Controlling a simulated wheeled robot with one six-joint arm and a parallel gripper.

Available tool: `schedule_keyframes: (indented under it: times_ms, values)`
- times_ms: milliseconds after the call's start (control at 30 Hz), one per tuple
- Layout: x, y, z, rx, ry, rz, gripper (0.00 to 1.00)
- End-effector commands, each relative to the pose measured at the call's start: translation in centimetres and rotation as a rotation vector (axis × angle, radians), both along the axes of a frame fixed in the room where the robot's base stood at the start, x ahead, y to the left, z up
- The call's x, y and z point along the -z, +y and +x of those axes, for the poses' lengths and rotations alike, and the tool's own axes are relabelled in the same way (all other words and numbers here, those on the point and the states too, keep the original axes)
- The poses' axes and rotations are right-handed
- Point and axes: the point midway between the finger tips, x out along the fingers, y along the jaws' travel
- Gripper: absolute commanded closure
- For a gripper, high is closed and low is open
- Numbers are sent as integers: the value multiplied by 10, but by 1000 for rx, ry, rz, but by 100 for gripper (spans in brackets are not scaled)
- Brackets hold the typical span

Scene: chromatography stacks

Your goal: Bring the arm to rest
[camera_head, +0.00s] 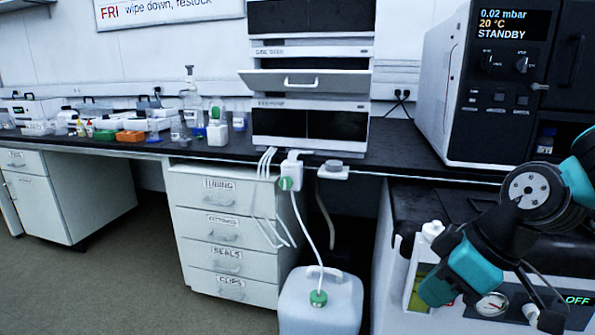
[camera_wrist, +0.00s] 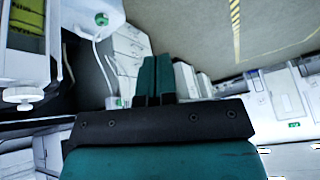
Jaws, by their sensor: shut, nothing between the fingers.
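My arm is bent at the right edge of the head view, in front of the lower unit beneath the oven. In the wrist view my gripper (camera_wrist: 156,72) shows its two teal fingers side by side, closed together with nothing between them. The fingers point out over the floor and the drawer cabinet. I cannot make out the fingertips clearly in the head view.
The chromatography stack (camera_head: 311,80) stands on the dark bench, its middle drawer front tilted out. A vacuum oven (camera_head: 490,75) stands to the right. A white waste can (camera_head: 320,300) with tubing stands below, beside a drawer cabinet (camera_head: 222,235). The floor at left is clear.

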Motion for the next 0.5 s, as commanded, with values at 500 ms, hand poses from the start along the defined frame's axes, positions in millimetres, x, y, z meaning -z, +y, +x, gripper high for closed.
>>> schedule_keyframes:
  times_ms: [500]
  values:
    - [-92, 48, -120, 193, 303, -67, 100]
